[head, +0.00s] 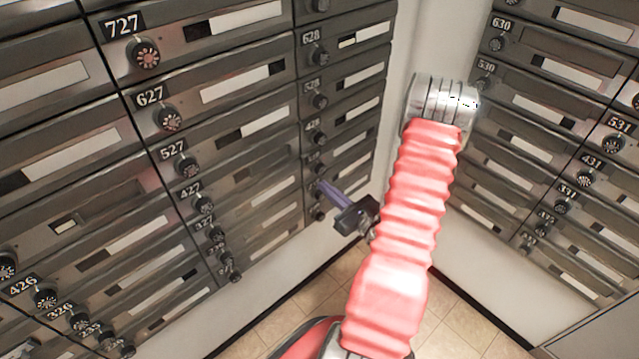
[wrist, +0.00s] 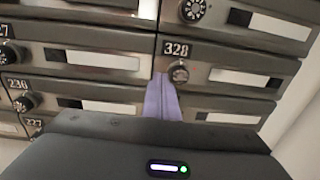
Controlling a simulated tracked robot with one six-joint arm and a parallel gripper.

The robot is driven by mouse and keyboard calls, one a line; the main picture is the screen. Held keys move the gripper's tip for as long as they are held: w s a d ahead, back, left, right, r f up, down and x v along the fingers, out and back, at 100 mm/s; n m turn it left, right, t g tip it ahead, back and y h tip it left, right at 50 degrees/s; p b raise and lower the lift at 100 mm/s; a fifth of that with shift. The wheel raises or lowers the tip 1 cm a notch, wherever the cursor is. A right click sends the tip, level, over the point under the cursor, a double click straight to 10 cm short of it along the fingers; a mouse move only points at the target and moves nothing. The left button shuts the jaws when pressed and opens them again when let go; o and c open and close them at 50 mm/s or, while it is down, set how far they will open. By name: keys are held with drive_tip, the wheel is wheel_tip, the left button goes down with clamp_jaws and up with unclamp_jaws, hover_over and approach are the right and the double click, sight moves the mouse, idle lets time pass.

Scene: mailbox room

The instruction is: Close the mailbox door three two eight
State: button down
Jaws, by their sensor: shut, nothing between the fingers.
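Mailbox door 328 (wrist: 230,75) is in the upper right of the wrist view, with its number plate, a round dial and a white label strip. It looks about flush with the doors around it, with no clear gap at its edges. My gripper (wrist: 161,80) is shut and empty. Its purple fingers point at the door's lower left corner, just left of the dial; I cannot tell whether they touch it. In the head view my gripper (head: 322,184) is at the lower part of the 628 column, and it hides part of the small doors there.
Mailbox doors with protruding dials fill the left wall (head: 150,150) and the right wall (head: 540,130). A pale wall corner (head: 405,60) lies between them, close to my arm. The tiled floor (head: 470,325) shows clear below.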

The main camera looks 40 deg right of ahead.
drive_tip(key=s, duration=0.7)
drive_tip(key=shift+s+a, duration=0.15)
idle(0.6)
